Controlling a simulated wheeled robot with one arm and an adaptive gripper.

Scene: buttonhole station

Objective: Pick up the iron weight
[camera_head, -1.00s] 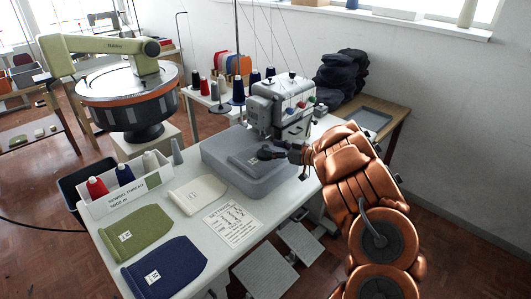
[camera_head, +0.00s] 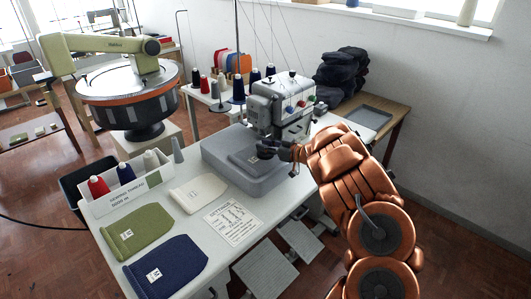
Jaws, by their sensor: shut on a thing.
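My gripper (camera_head: 268,149) is above the grey machine bed (camera_head: 215,165), just in front of the sewing machine head. It is shut on a small dark thing at its fingertips, which I take to be the iron weight (camera_head: 264,153). The weight is small and dark, and the fingers partly cover it, so its shape is hard to make out. A dark grey knitted piece with a white label (camera_head: 249,161) lies on the bed under and beside the gripper. I cannot tell whether the weight still touches it.
The sewing machine (camera_head: 283,105) stands close behind my gripper. On the white table lie a cream piece (camera_head: 199,193), a settings sheet (camera_head: 233,222), a green piece (camera_head: 138,232) and a navy piece (camera_head: 166,267). A thread box (camera_head: 125,197) stands at the left.

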